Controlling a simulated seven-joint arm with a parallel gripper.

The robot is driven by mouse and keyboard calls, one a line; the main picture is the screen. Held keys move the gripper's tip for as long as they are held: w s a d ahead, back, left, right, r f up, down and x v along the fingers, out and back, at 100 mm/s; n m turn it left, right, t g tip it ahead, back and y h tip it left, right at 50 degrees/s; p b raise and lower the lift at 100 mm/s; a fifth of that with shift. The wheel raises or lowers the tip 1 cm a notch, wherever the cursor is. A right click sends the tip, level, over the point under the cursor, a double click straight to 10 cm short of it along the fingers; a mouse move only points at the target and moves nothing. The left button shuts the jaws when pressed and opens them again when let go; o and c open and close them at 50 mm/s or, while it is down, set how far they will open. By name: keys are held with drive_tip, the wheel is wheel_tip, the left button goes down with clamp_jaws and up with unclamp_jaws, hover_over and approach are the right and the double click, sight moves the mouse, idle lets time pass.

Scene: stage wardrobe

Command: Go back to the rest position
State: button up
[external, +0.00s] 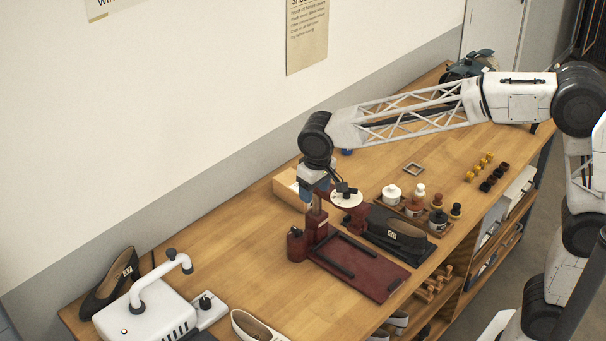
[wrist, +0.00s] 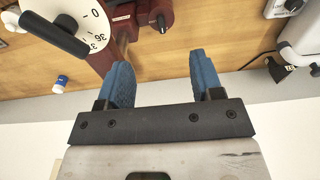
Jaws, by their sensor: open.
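My gripper (wrist: 163,82) is open and empty in the wrist view, with its two blue fingers apart. In the external view my gripper (external: 312,196) hangs down beside the post of a dark red stand, close to a white round dial (external: 346,199) with a black handle. The dial with printed numbers also shows at the upper left of the wrist view (wrist: 88,14). From these frames I cannot tell whether the fingers touch the stand. The dark red base (external: 375,275) lies on the wooden workbench (external: 265,285).
A black shoe marked 40 (external: 397,232) stands right of the post. A tray holds several bottles (external: 414,205). A white machine with a curved pipe (external: 148,312) and another black shoe (external: 108,283) are at the lower left. The wall runs behind the bench. A small square frame (external: 413,168) lies farther back.

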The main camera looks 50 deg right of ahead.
drive_tip(key=s+d, duration=0.2)
drive_tip(key=d, duration=0.1)
drive_tip(key=s+d+r, duration=0.1)
drive_tip(key=s+d, duration=0.1)
drive_tip(key=d, duration=0.1)
drive_tip(key=s+d+r, duration=0.1)
drive_tip(key=s+d, duration=0.1)
drive_tip(key=d, duration=0.1)
drive_tip(key=shift+s+r, duration=0.1)
drive_tip(key=shift+s, duration=0.3)
drive_tip(key=s+d+f, duration=0.1)
drive_tip(key=s+d, duration=0.5)
drive_tip(key=s, duration=0.3)
drive_tip(key=s+d+f+t, duration=0.1)
drive_tip(key=s+d+f, duration=0.1)
drive_tip(key=s+d, duration=0.4)
drive_tip(key=s+d+f, duration=0.2)
drive_tip(key=s+d, duration=0.4)
drive_tip(key=s, duration=0.8)
drive_tip(key=shift+s+d+t, duration=0.15)
drive_tip(key=shift+d+t, duration=0.15)
drive_tip(key=shift+d, duration=0.05)
drive_tip(key=shift+f, duration=0.1)
